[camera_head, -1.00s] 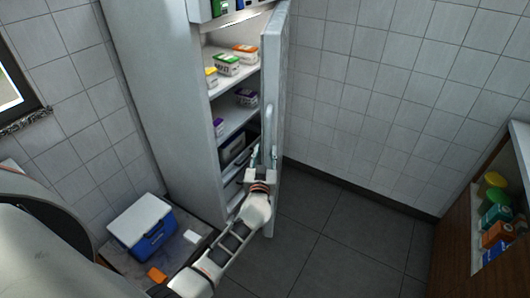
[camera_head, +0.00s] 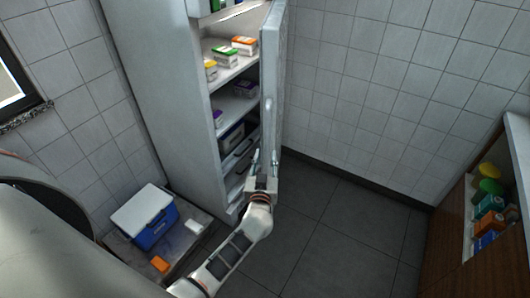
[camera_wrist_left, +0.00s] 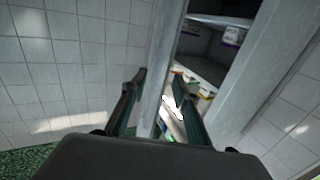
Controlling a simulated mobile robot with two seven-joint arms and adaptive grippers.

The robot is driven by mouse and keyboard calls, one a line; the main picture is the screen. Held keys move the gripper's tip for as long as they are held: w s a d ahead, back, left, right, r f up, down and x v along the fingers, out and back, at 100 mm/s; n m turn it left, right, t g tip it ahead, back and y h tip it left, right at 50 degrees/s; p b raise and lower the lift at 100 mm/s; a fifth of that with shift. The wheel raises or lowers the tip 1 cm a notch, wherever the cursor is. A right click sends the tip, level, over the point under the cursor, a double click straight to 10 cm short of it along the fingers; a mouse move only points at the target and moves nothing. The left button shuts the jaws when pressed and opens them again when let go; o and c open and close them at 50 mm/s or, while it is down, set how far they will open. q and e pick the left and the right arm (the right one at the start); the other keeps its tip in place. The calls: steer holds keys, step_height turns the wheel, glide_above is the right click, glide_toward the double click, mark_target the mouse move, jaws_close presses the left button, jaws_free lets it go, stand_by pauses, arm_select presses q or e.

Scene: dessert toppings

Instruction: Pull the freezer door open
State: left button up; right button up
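The tall white freezer (camera_head: 165,100) stands at the back left with its interior showing. Its door (camera_head: 274,60) is hinged on the right and stands open, seen nearly edge-on. A vertical handle (camera_head: 268,110) shows on the door. My left gripper (camera_head: 264,160) is at the door, below the handle. In the left wrist view the two dark fingers of my left gripper (camera_wrist_left: 157,95) are apart, with the door's edge (camera_wrist_left: 163,60) running between them. I cannot tell whether either finger touches the door. My right gripper is not in view.
Freezer shelves hold small cartons (camera_head: 244,45). A blue and white cooler box (camera_head: 145,215) sits on a low surface at the left, near an orange item (camera_head: 160,264). A wooden cabinet (camera_head: 450,240) with colourful containers stands at the right. The dark floor (camera_head: 340,220) between is clear.

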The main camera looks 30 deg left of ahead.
arm_select(q)
steer(key=shift+p+v, duration=0.45)
steer(key=shift+v, duration=0.7)
steer(key=shift+w+d, duration=0.1)
steer(key=shift+d, duration=0.05)
